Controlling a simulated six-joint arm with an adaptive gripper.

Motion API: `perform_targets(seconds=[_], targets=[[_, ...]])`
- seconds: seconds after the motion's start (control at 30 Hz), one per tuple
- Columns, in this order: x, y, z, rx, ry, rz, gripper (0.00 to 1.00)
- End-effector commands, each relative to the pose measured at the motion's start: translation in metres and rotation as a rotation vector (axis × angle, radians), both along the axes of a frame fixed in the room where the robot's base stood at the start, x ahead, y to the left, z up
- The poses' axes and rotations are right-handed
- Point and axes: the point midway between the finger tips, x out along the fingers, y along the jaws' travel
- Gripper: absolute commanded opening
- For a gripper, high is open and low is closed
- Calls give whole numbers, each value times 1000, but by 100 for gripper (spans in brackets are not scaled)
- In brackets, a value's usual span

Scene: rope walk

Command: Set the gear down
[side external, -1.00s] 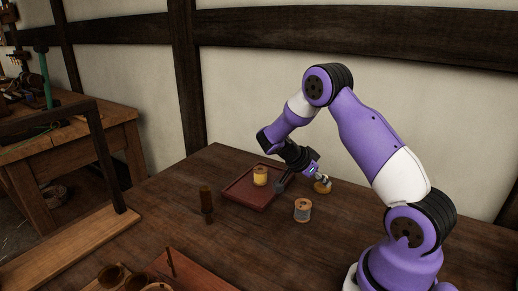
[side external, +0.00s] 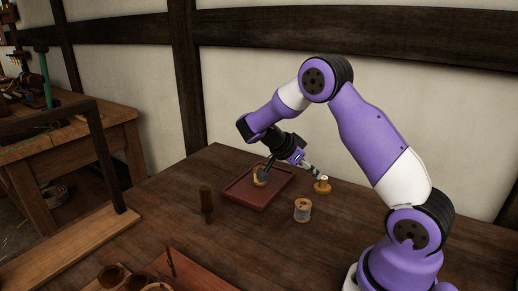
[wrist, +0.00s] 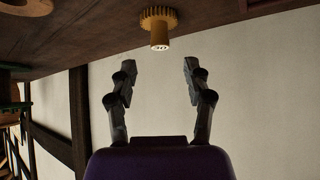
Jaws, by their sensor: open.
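The gear (side external: 323,187) is a golden-brown toothed disc with a narrower hub. It stands on the bare table to the right of the red tray (side external: 236,199). In the wrist view, which looks upside down, the gear (wrist: 158,18) sits on the tabletop at the top middle, its hub towards my fingers. My gripper (side external: 291,175) is open and empty. In the wrist view my gripper (wrist: 158,66) has its fingers wide apart, with a gap between them and the gear. In the side view one finger partly hides the yellow spool (side external: 259,183) in the tray.
A spool with grey-blue thread (side external: 302,211) stands on the table in front of the gear. A dark upright wooden peg (side external: 206,204) stands left of the tray. Small cups (side external: 110,276) and a reddish board (side external: 190,273) are at the front. The wall is behind the table.

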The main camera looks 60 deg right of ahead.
Motion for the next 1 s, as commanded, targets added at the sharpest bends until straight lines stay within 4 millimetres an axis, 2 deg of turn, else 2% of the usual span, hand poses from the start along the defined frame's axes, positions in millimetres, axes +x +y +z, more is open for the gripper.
perform_targets(seconds=[0.1, 0.33, 0.47, 0.57, 0.73, 0.9, 1.0], targets=[[11, 16, 18, -1, -4, 3, 58], [21, 33, 39, 7, -2, 12, 58], [26, 42, 54, 83, -3, 146, 58], [31, 58, 74, 193, -1, 389, 58], [22, 110, 104, 355, 29, 959, 58], [-6, 171, 117, 396, 83, 1536, 58], [-24, 202, 117, 373, 121, 1805, 58]])
